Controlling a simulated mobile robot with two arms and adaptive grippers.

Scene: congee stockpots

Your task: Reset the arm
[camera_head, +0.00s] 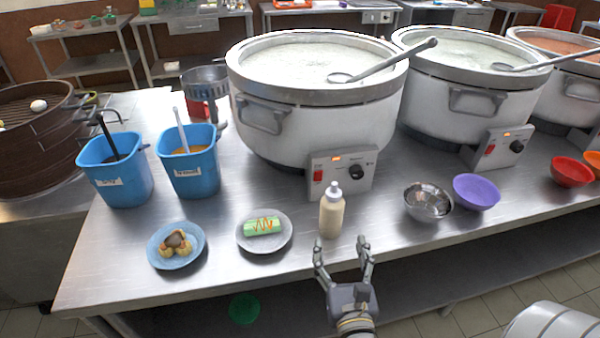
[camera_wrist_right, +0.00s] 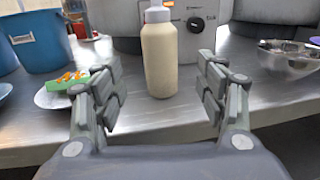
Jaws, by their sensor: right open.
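My right gripper (camera_head: 343,257) is open and empty at the front edge of the steel table. A cream squeeze bottle (camera_head: 332,210) stands upright on the table just beyond its fingertips. In the right wrist view the bottle (camera_wrist_right: 158,50) shows past the two spread fingers (camera_wrist_right: 163,88), with clear space on both sides of it. The fingers do not appear to touch it. My left gripper is not in view in either picture.
Steel table (camera_head: 205,262) carries large congee pots (camera_head: 320,120), blue tubs (camera_head: 190,165), a blue plate (camera_head: 160,259), a grey plate (camera_head: 265,250) with a green item, a metal bowl (camera_head: 428,203), a purple bowl (camera_head: 476,191) and a red bowl (camera_head: 571,172). A bamboo steamer (camera_head: 30,150) stands left.

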